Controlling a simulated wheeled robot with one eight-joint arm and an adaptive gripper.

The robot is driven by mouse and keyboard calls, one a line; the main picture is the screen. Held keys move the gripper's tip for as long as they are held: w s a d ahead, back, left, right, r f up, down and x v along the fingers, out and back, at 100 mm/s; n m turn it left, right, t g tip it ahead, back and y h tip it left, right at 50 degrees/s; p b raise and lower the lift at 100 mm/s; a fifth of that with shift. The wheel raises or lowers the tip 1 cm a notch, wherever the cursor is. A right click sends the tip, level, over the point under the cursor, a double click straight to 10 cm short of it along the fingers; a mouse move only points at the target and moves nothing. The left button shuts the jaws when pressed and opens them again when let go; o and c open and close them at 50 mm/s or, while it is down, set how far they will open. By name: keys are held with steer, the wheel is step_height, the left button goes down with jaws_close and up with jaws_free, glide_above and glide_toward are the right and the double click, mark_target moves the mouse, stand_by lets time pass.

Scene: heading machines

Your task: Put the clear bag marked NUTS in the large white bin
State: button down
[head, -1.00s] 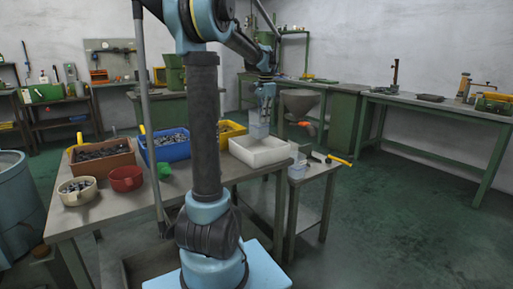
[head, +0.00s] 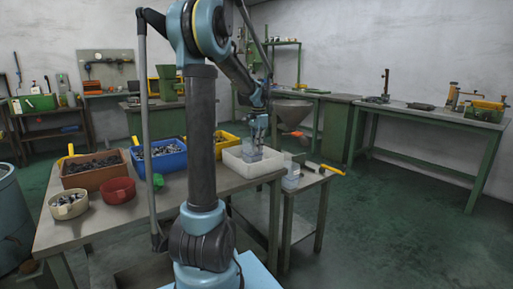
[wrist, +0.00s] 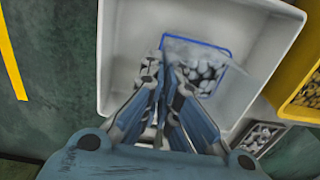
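My gripper (head: 257,143) points down over the large white bin (head: 272,165) on the table's right end. Its fingers (wrist: 165,88) are close together at the edge of the clear bag (wrist: 205,72) in the wrist view. The bag has a blue edge line and holds several pale metal pieces; I cannot read its marking. In the head view the bag (head: 251,156) hangs below the fingers, its lower part inside the white bin's rim. Whether it touches the bin floor is unclear. The bin (wrist: 122,50) looks otherwise empty.
A yellow bin (head: 228,139), a blue bin (head: 170,164) and a brown bin (head: 118,172) of parts stand left of the white bin. A red bowl (head: 118,192) is at the front. Right of it is a small stand with a clear container (head: 291,181).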

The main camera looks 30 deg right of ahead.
steer(key=shift+f, duration=0.1)
steer(key=c, duration=1.8)
jaws_free()
step_height(320, 180, up, 12)
steer(key=s+a+f+n, duration=0.2)
steer(key=a+n, duration=0.1)
steer(key=a, duration=0.5)
steer(key=s+a+f+n, duration=0.2)
steer(key=a, duration=0.7)
steer(key=s+a+f+n, duration=0.2)
steer(key=a+n, duration=0.1)
steer(key=a, duration=0.5)
steer(key=s+a+f+n+t, duration=0.1)
steer(key=s+a+f+n, duration=0.8)
steer(key=s+a+f, duration=0.6)
step_height(320, 180, down, 3)
steer(key=shift+s+a+r+t, duration=0.15)
steer(key=shift+s+a+t, duration=0.25)
